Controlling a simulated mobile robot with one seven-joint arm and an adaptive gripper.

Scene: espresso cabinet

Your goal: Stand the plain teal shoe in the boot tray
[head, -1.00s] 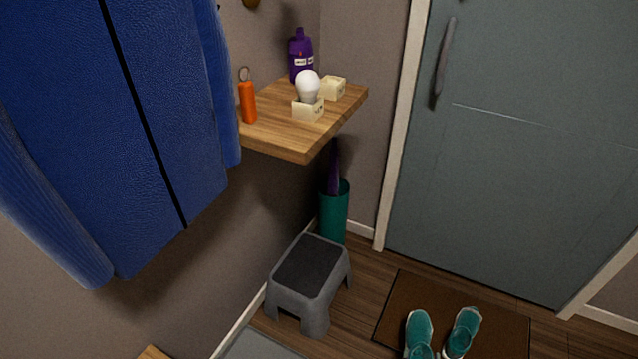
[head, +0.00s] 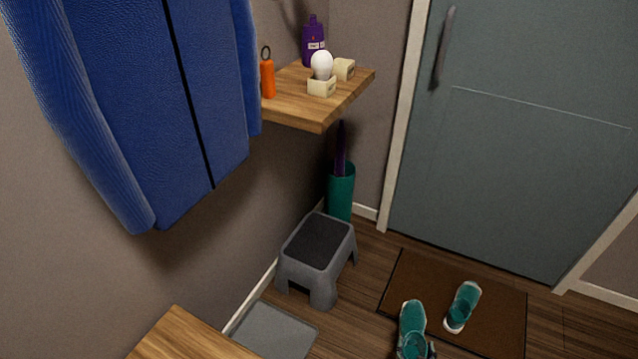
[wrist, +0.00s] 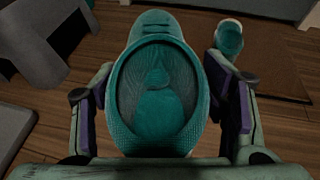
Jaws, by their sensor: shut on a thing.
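A teal shoe with a pale sole (head: 411,322) is at the bottom of the head view, in front of the mat's near edge. In the wrist view my gripper (wrist: 158,95) is shut on this shoe (wrist: 160,30), with a finger on each side of its opening. Its height above the floor is hard to tell. A second teal shoe (head: 463,306) rests on the brown mat; it also shows in the wrist view (wrist: 229,40). The flat grey boot tray (head: 275,332) lies empty in its visible part, left of the held shoe.
A grey step stool (head: 318,245) stands just behind the tray. A teal bin (head: 341,195) is behind it. A wooden surface (head: 185,338) juts in at the bottom left. The brown mat (head: 490,325) lies before the door, and a wooden shelf (head: 325,112) hangs above.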

